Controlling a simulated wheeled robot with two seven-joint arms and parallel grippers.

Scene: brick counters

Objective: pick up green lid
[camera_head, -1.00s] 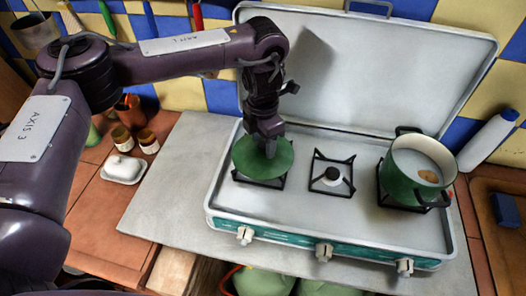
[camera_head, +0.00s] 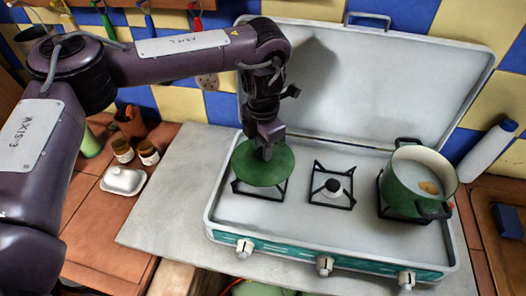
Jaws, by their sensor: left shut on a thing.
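The green lid (camera_head: 262,172) is a round green disc over the left burner of the camping stove (camera_head: 330,262). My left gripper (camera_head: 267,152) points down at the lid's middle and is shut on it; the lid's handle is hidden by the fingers. The lid appears a little above the burner grate (camera_head: 277,190), which shows below it. A green pot (camera_head: 410,190) with dark handles stands uncovered on the right burner, with something tan inside. My right gripper is not in view.
The middle burner (camera_head: 332,187) is bare. The stove's raised cover (camera_head: 370,85) stands behind the burners. A white bottle (camera_head: 487,150) is at the right. A white butter dish (camera_head: 123,180) and two jars (camera_head: 135,152) are at the left, beside a clear grey worktop (camera_head: 175,200).

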